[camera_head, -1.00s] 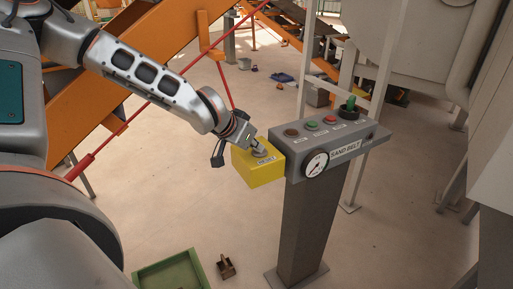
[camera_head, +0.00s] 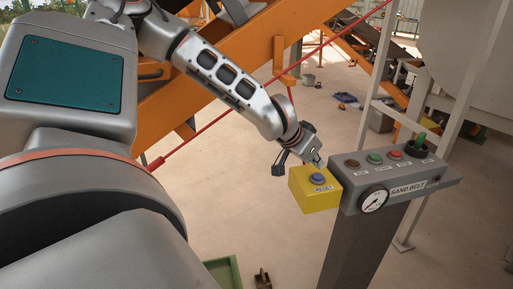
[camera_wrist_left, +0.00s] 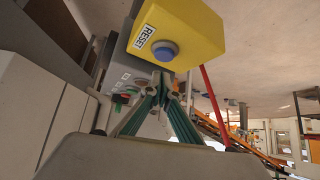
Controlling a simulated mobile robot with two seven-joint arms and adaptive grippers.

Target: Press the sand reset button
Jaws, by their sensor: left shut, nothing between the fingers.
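The reset button is a round blue button (camera_head: 317,178) on top of a yellow box (camera_head: 315,199) fixed to the left end of the grey sand belt panel (camera_head: 405,190). In the left wrist view the blue button (camera_wrist_left: 165,50) and its RESET label show clearly, a little beyond my fingertips. My left gripper (camera_head: 318,160) is shut and empty, just above and behind the button. The button shows uncovered, with the fingertips apart from it. My left fingers also show in the left wrist view (camera_wrist_left: 163,92). My right gripper is not in view.
An orange conveyor frame (camera_head: 235,62) and a red bar stand behind my arm. A green tray (camera_head: 225,270) lies on the floor.

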